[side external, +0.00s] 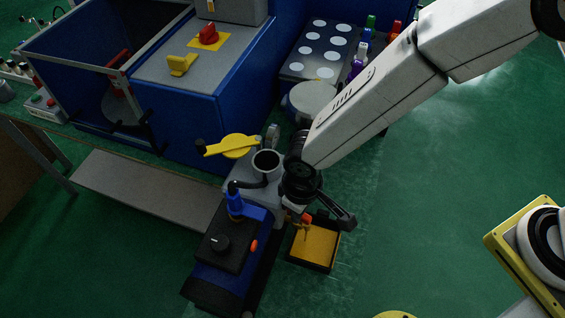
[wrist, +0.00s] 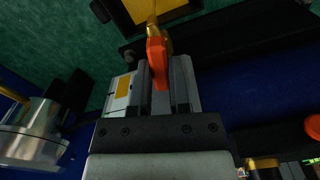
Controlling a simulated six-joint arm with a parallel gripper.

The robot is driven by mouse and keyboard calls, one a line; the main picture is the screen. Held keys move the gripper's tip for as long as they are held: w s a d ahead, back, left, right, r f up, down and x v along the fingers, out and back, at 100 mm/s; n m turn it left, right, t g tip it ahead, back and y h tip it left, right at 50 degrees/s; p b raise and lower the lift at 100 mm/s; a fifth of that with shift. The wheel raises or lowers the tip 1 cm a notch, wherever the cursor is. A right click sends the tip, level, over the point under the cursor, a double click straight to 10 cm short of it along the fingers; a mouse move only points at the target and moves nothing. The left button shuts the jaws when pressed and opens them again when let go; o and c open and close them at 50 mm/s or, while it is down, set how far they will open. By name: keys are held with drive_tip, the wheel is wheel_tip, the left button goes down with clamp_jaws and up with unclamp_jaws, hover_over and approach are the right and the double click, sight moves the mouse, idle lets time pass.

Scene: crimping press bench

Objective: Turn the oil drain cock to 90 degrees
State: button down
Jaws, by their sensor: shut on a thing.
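The oil drain cock has an orange lever handle (wrist: 158,62) and a brass body (wrist: 153,33) in the wrist view. In the side external view a small orange part of the cock (side external: 306,221) shows below my wrist. My gripper (wrist: 161,72) is shut on the orange handle, with a finger on each side of it. In the side external view my gripper (side external: 297,208) is mostly hidden by my own wrist. A black tray with a yellow-orange floor (side external: 316,244) lies below the cock. The exact angle of the handle is hard to tell.
A dark blue and black unit with a knob (side external: 221,243) and an orange button (side external: 254,246) stands close on the left. A yellow lever (side external: 232,146) and a grey cup (side external: 266,162) are behind. A blue cabinet (side external: 185,120) rises farther back.

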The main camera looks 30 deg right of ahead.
drive_tip(key=shift+n, duration=1.5)
drive_tip(key=c, duration=0.9)
unclamp_jaws()
drive_tip(key=shift+o, duration=0.2)
drive_tip(key=shift+r, duration=3.9)
